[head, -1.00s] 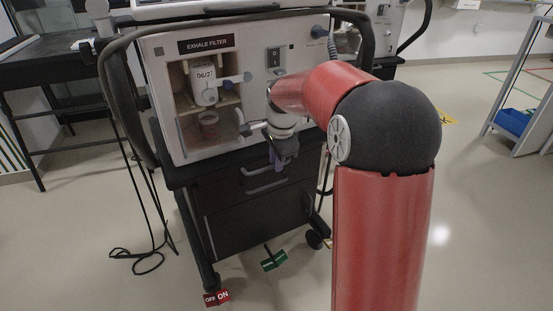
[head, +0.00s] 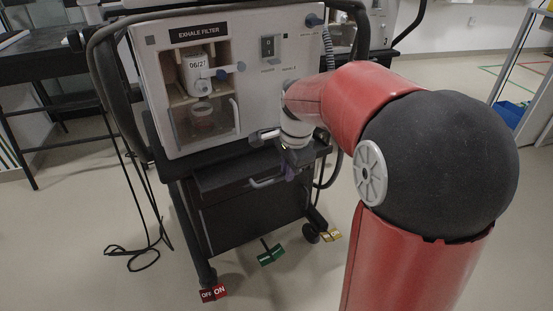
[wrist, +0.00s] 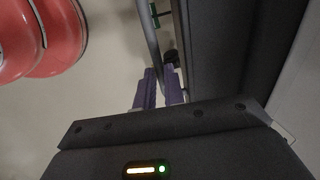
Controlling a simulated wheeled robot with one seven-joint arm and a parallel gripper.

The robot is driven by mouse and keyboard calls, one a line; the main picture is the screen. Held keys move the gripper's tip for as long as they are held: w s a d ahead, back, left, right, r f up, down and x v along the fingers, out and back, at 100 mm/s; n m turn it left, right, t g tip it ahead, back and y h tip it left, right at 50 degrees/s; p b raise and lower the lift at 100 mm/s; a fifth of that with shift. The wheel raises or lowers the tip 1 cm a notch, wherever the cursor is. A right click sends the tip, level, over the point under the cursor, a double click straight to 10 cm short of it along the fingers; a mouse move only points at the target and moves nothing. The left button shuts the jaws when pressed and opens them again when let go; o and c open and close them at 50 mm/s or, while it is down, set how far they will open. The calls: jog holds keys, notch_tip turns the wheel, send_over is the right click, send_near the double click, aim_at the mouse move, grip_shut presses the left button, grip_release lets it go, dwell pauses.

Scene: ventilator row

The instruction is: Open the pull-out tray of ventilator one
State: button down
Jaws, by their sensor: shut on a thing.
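Ventilator one (head: 265,90) is a white unit labelled EXHALE FILTER on a black cart. Its black pull-out tray (head: 220,178) sits just under the unit and appears to stand out somewhat from the cart front. The tray's grey bar handle (head: 262,183) runs across its front and shows as a bar in the wrist view (wrist: 152,42). My gripper (head: 291,173) is at the right part of the handle. Its purple fingers (wrist: 159,88) are shut on the handle in the wrist view. My wrist hides the tray's right part in the head view.
Below the tray is the black lower cabinet (head: 250,222). Pedals stand near the floor: red OFF/ON (head: 213,293), green (head: 271,255) and yellow (head: 331,234). Black cables hang at the left.

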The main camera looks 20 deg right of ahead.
jog(key=s+d, duration=0.1)
jog(key=s, duration=0.6)
jog(key=shift+s+d, duration=0.2)
jog(key=shift+d, duration=0.1)
jog(key=c, duration=1.8)
grip_release()
jog(key=shift+o, duration=0.2)
notch_tip(320, 180, up, 8)
jog(key=s, duration=0.1)
jog(key=shift+s+d+f+p, duration=0.15)
jog(key=shift+s+d+p, duration=0.1)
jog(key=shift+p, duration=0.15)
jog(key=shift+a, duration=0.1)
